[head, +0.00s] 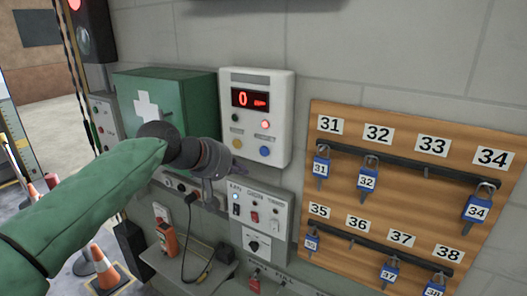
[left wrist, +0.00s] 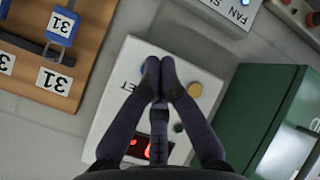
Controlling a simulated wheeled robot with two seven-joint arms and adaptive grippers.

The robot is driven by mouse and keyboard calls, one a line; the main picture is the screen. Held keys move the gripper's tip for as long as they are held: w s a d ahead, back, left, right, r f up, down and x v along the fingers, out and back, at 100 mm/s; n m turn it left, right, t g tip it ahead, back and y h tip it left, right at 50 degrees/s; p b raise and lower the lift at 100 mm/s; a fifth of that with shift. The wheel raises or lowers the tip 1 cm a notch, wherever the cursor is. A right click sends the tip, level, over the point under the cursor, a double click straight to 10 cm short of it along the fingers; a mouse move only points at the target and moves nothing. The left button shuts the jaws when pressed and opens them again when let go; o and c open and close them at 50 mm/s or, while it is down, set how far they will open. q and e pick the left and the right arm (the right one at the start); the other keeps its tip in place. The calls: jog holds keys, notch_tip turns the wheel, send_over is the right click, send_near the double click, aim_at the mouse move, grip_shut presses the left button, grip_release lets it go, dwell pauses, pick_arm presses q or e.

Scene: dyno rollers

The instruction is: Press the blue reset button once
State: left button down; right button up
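The blue reset button (head: 264,151) sits at the lower right of a white control box (head: 282,110) on the wall. My right gripper is in neither view.
The box also has a red digital display (head: 250,99), a red button (head: 265,124) and a yellow button (head: 237,143). A green first-aid cabinet (head: 185,95) stands out left. A switch panel (head: 262,213) is below; a padlock board (head: 400,150) is right.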

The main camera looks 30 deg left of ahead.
pick_arm(q)
jog(key=shift+w+d+p, duration=0.15)
jog(key=shift+w+p, duration=0.6)
jog(key=shift+w, duration=1.15)
jog(key=shift+w+d+p, duration=0.15)
jog(key=shift+w+p, duration=0.55)
jog(key=shift+w, duration=1.2)
jog(key=shift+w, duration=0.2)
jog(key=shift+w, duration=0.25)
jog(key=shift+w+p, duration=0.3)
jog(key=shift+p, duration=0.05)
jog(key=shift+s, duration=0.15)
jog(key=shift+s+b, duration=0.4)
jog(key=shift+s, duration=0.2)
jog(key=shift+s, duration=0.1)
jog(key=shift+s+a+b, duration=0.2)
jog(key=shift+s+b, duration=0.9)
jog(key=shift+s, duration=1.35)
